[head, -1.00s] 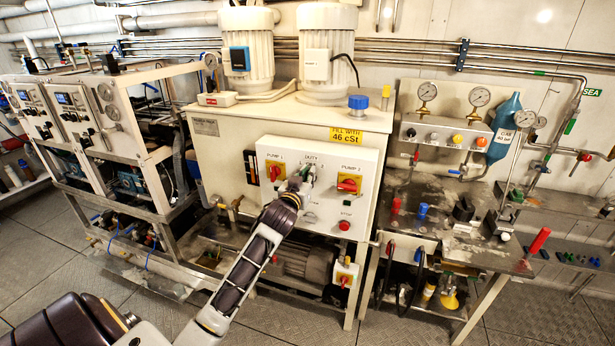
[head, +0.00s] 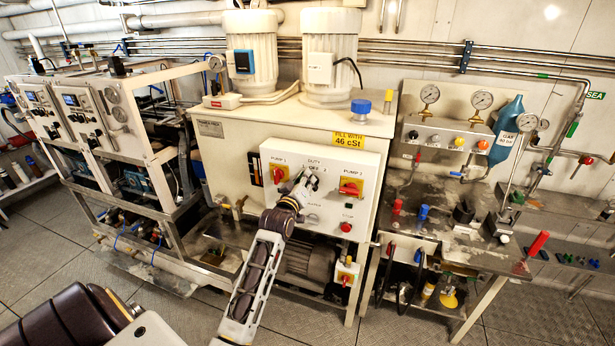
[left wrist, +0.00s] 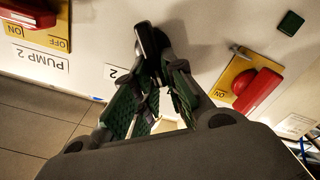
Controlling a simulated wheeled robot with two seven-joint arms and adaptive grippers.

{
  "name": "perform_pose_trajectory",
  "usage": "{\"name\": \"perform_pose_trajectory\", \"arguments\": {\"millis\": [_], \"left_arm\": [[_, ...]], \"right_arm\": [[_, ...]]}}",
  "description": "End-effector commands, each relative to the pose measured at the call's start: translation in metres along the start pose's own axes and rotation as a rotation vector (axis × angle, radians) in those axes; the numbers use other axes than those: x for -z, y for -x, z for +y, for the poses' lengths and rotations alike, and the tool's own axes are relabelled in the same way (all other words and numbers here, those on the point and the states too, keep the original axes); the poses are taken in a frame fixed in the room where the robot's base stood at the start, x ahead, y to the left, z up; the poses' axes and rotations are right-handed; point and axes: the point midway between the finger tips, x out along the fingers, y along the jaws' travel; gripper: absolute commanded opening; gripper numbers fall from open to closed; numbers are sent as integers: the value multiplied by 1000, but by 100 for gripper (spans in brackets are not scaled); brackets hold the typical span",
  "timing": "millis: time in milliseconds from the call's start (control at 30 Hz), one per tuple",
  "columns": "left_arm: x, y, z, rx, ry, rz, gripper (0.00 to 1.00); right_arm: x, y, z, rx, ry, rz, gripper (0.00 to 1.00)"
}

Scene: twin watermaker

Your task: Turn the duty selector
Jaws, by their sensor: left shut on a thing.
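The duty selector is a small dark knob (left wrist: 149,40) on the white control panel (head: 326,214), under the DUTY label. In the head view my left gripper (head: 309,182) covers most of it. In the left wrist view the left gripper (left wrist: 155,78), with green pads, is shut on the knob. The knob's dark end sticks out past the fingertips, slanted. Its exact pointer position cannot be read. My right gripper is not in view.
Red rotary switches on yellow plates flank the selector: PUMP 1 (head: 280,173) to its left, PUMP 2 (head: 350,188) to its right. A red button (head: 346,227) sits below right. A bench (head: 440,246) with valves stands to the right.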

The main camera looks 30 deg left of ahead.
Motion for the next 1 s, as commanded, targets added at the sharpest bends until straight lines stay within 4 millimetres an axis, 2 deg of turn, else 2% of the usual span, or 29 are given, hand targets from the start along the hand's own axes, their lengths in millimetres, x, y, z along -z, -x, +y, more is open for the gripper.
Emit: {"name": "perform_pose_trajectory", "arguments": {"millis": [300,800,833,967,1000], "left_arm": [[1,0,-3,-1,144,1,0],[1,0,-4,-1,167,2,0],[1,0,-4,-1,167,2,16],[1,0,-4,-1,166,2,33],[0,0,-4,-1,166,2,34]], "right_arm": [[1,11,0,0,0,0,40],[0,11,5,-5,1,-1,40],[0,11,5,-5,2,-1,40],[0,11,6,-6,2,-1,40],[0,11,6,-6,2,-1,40]]}}
